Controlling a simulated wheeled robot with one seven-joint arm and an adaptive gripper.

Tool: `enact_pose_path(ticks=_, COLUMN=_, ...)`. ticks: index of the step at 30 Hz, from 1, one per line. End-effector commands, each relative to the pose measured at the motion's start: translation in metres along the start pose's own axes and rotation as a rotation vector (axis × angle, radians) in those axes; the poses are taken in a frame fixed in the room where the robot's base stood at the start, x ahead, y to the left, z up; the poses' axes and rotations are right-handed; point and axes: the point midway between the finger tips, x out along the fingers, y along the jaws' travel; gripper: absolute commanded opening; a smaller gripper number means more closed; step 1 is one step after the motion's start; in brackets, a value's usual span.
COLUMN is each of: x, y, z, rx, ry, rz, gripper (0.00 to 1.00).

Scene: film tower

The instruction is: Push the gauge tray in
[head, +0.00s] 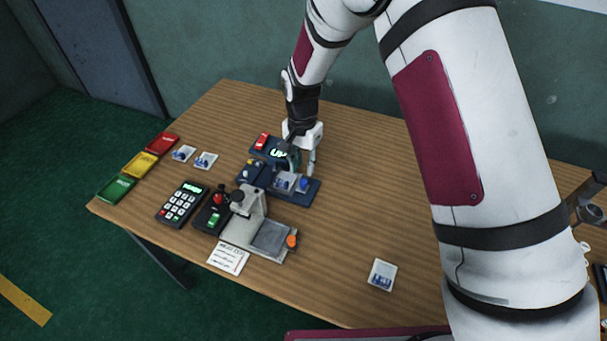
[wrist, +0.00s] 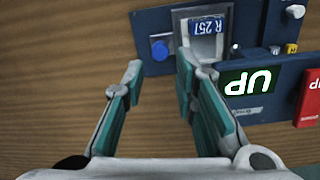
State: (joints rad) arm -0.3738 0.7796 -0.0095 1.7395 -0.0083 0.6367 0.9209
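A dark blue device (head: 252,172) with a lit "UP" display (head: 278,153) stands mid-table; the display also shows in the wrist view (wrist: 247,85). On its front part, a pale holder with a card marked R 257 (wrist: 208,27) sits beside a round blue knob (wrist: 160,50). The knob also shows in the head view (head: 304,183). I cannot tell for certain which part is the gauge tray. My gripper (wrist: 158,68) is open and empty, its fingers apart, with the knob just ahead of the gap. In the head view my gripper (head: 302,166) is above the device's right side; contact is unclear.
A grey stand (head: 243,220) with a flat plate and orange knob (head: 292,241) is in front. A red-and-green button box (head: 213,212) and keypad (head: 182,203) lie left. Red, yellow and green trays (head: 141,165) line the left edge. The table's right is mostly clear.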

Motion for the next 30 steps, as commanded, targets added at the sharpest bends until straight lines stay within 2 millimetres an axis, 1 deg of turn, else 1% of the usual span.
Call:
enact_pose_path(ticks=1, x=-0.013, y=-0.001, z=-0.001, rx=0.000, ry=0.003, rz=-0.003, gripper=0.26)
enact_pose_path(ticks=6, x=-0.042, y=-0.001, z=0.000, rx=-0.001, ry=0.003, rz=-0.002, gripper=0.26)
enact_pose_path(ticks=9, x=-0.053, y=0.000, z=0.000, rx=-0.001, ry=0.001, rz=-0.001, gripper=0.26)
enact_pose_path(ticks=12, x=-0.059, y=0.000, z=0.000, rx=-0.001, ry=0.001, rz=-0.001, gripper=0.26)
enact_pose_path(ticks=21, x=-0.062, y=0.000, z=0.000, rx=-0.001, ry=0.000, rz=0.001, gripper=0.26)
enact_pose_path(ticks=22, x=-0.062, y=0.000, z=0.000, rx=-0.001, ry=0.000, rz=0.001, gripper=0.24)
enact_pose_path(ticks=25, x=-0.061, y=0.002, z=0.000, rx=0.021, ry=-0.009, rz=-0.004, gripper=0.01)
enact_pose_path(ticks=28, x=-0.056, y=0.009, z=0.003, rx=0.121, ry=-0.049, rz=-0.027, gripper=0.00)
enact_pose_path(ticks=30, x=-0.052, y=0.015, z=0.005, rx=0.249, ry=-0.097, rz=-0.056, gripper=0.00)
